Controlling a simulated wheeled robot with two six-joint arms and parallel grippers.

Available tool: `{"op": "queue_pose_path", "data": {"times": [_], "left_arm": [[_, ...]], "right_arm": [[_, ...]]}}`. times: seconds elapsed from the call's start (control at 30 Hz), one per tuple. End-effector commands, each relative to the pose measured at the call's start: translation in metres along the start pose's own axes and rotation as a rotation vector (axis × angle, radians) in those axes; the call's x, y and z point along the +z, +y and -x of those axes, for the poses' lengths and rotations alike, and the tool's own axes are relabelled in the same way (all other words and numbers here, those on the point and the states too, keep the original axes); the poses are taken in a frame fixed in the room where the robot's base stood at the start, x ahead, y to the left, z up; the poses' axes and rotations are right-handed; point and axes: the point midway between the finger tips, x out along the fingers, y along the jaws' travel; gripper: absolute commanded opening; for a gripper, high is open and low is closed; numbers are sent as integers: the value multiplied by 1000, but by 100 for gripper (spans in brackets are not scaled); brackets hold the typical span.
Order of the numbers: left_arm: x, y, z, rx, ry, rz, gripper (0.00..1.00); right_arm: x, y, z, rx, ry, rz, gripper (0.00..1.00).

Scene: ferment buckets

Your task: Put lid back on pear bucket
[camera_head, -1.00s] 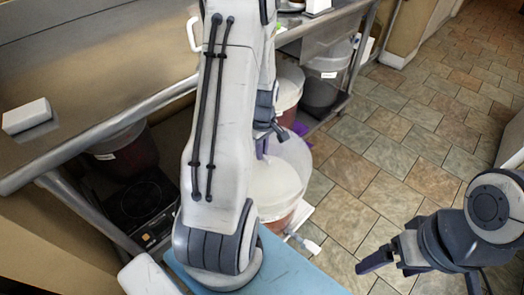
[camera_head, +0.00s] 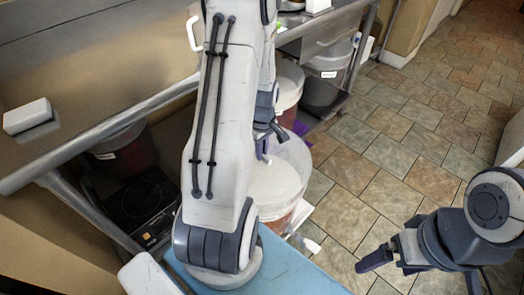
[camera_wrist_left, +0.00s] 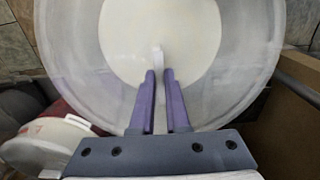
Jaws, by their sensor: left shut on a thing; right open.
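My left gripper (camera_head: 262,155) reaches down over a pale, translucent round lid (camera_head: 291,153) at the middle of the head view. In the left wrist view its purple fingers (camera_wrist_left: 159,75) are closed on a small white grip (camera_wrist_left: 158,58), with the broad translucent disc (camera_wrist_left: 75,45) and its white centre around it. Below the lid stands a bucket with a reddish lower part (camera_head: 277,224). I cannot tell whether the lid touches the bucket rim; the arm hides part of both. My right gripper (camera_head: 382,262) is open and empty over the floor.
More buckets stand under the steel counter (camera_head: 110,75), including a reddish one (camera_head: 290,85) and a dark grey one (camera_head: 326,75). A black scale-like device (camera_head: 140,200) sits at the left. The tiled floor (camera_head: 400,130) on the right is clear.

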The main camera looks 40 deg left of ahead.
Motion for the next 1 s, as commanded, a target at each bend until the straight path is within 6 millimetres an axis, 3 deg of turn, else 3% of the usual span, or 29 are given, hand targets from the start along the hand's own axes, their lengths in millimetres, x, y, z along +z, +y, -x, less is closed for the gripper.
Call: {"op": "queue_pose_path", "data": {"times": [0.37,0.4,0.47,0.5,0.7,0.8,1.0], "left_arm": [[0,0,0,1,1,0,0],[0,0,0,1,1,0,21],[0,0,0,1,1,0,44],[0,0,0,1,1,0,48],[0,0,0,1,1,0,48],[0,0,0,0,0,0,78],[0,0,0,0,0,0,78]], "right_arm": [[0,0,1,0,0,0,92],[0,0,1,0,0,0,92],[0,0,1,0,0,0,92],[0,0,1,0,0,0,92],[0,0,1,0,0,0,92],[0,0,1,0,0,0,92],[0,0,1,0,0,0,92]]}}
